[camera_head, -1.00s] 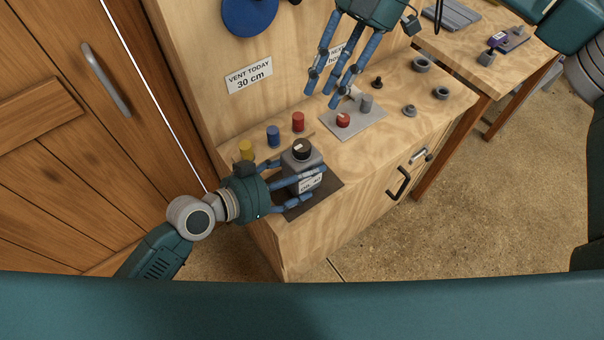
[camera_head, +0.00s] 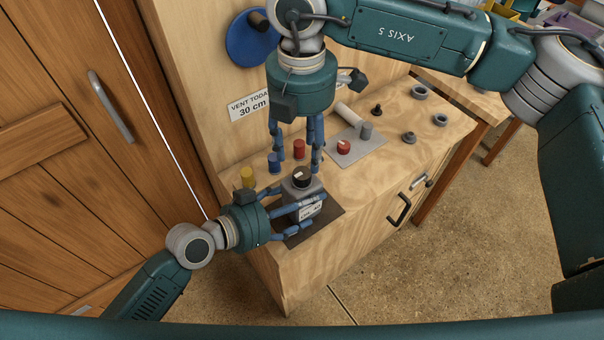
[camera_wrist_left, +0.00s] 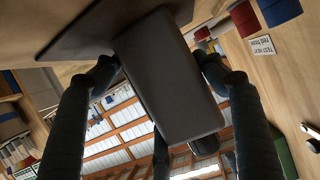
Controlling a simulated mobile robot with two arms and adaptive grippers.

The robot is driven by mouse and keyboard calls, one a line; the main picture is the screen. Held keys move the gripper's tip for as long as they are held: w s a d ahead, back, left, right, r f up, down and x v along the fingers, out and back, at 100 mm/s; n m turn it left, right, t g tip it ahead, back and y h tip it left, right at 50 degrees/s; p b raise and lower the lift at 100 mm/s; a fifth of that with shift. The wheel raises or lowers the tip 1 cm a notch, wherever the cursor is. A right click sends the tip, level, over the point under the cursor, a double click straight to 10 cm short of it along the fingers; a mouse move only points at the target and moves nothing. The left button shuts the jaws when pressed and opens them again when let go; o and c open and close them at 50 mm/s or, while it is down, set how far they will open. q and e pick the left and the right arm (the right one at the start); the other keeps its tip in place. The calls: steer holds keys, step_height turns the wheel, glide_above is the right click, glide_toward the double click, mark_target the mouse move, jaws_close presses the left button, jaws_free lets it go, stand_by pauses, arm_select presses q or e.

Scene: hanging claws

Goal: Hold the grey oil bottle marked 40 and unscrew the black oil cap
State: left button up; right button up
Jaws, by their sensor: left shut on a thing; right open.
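The grey oil bottle (camera_head: 305,204) stands upright on a dark mat (camera_head: 327,223) at the near left end of the wooden bench. Its black cap (camera_head: 301,179) is on top, with a pale mark. My left gripper (camera_head: 299,211) is shut on the bottle's body from the left. The bottle (camera_wrist_left: 168,78) also fills the middle of the left wrist view, between the fingers (camera_wrist_left: 158,95). My right gripper (camera_head: 297,165) hangs above and behind the cap, fingers pointing down, open and empty. It looks apart from the cap.
Yellow (camera_head: 247,176), blue (camera_head: 274,162) and red (camera_head: 299,149) cylinders stand behind the bottle. A grey plate (camera_head: 362,147) with a red knob (camera_head: 343,147) and a grey cylinder lies to the right. Grey rings and dark knobs sit farther right. A wooden panel rises behind.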

mark_target(304, 172)
steer(key=shift+d+f, duration=0.2)
steer(key=shift+f, duration=3.65)
steer(key=m, duration=0.6)
steer(key=shift+c, duration=0.5)
jaws_close()
